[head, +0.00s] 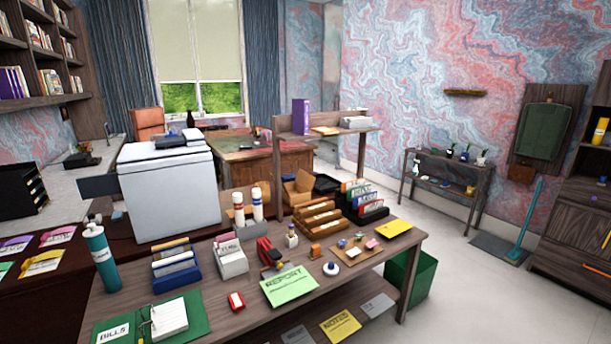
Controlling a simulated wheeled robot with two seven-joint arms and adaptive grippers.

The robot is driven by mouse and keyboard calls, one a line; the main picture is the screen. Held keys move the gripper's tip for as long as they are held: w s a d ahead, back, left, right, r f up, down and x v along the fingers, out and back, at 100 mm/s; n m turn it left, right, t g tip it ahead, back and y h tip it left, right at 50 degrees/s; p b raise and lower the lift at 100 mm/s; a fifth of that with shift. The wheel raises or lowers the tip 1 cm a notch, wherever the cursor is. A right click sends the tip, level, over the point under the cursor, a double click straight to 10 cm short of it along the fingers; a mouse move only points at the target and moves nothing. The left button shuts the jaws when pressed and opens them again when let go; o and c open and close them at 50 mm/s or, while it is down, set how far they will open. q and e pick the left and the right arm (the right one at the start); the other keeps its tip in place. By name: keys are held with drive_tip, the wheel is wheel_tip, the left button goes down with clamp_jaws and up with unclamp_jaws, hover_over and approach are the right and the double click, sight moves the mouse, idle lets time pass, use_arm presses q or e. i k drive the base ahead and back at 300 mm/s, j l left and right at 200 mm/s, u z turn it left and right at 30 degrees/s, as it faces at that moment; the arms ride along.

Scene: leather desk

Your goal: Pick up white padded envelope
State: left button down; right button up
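Neither of my grippers shows in the head view. I cannot identify a white padded envelope for certain. Pale flat items stand in a blue holder (176,273) at the left of the wooden desk (240,325). Whitish cards or envelopes stand in a light box (231,264) beside it. Two pale grey flat items, one at the front (297,336) and one farther right (377,305), lie on the level below the desktop. A flat tan item (325,130) and a whitish stack (356,122) rest on the raised shelf behind.
A teal bottle (103,259) stands at the desk's left end, near a green binder (190,318). A green bin (420,278) stands at the right. The floor (500,305) on the right is clear.

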sight(183, 265)
drive_tip(key=i+j+u, duration=0.15)
drive_tip(key=i+j, duration=0.15)
drive_tip(key=j, duration=0.15)
drive_tip(key=i+j+u, duration=0.15)
drive_tip(key=i+j, duration=0.15)
drive_tip(key=j, duration=0.15)
